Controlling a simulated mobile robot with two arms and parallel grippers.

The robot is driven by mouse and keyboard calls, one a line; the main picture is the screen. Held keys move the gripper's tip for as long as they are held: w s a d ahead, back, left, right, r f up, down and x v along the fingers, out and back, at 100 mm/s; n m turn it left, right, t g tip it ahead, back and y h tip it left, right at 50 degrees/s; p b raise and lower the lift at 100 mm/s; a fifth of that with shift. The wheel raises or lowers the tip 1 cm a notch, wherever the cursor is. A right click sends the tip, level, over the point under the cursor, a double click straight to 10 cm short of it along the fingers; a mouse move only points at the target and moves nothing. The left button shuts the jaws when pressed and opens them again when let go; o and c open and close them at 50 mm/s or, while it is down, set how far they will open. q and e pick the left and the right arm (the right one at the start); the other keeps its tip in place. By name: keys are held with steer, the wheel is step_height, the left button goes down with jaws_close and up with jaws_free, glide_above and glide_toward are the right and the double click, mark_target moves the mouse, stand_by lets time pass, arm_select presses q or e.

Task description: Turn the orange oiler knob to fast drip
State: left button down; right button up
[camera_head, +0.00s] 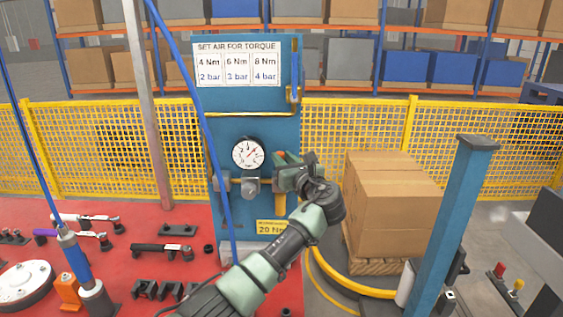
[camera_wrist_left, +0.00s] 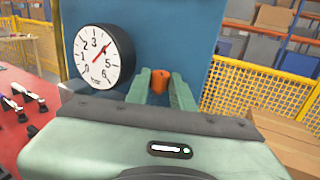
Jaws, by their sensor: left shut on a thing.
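The orange oiler knob (camera_wrist_left: 160,80) shows in the left wrist view between the two green fingers of my left gripper (camera_wrist_left: 162,88). My left gripper (camera_head: 284,158) is shut on it, in front of the blue panel (camera_head: 228,130). In the head view the gripper hides most of the knob, and its setting cannot be read. My right gripper is in neither view.
A round pressure gauge (camera_head: 248,153) sits left of the gripper, close to it in the wrist view. A torque sign (camera_head: 237,63) is above. A red table (camera_head: 130,215) with tools is at left; cardboard boxes (camera_head: 393,205) stand on a pallet at right. A blue hose (camera_head: 205,120) hangs in front of the panel.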

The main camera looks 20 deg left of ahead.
arm_select(q)
steer(key=shift+w+d+f+n+g+y+b, duration=0.1)
steer(key=shift+n+g+y+b, duration=0.55)
steer(key=shift+g+y, duration=0.1)
steer(key=shift+w+d+f+n+g+y+b, duration=0.1)
steer(key=shift+n+g+y+b, duration=0.4)
steer(key=shift+n+g+y, duration=0.2)
steer(key=c, duration=1.5)
jaws_free()
steer(key=shift+r, duration=0.1)
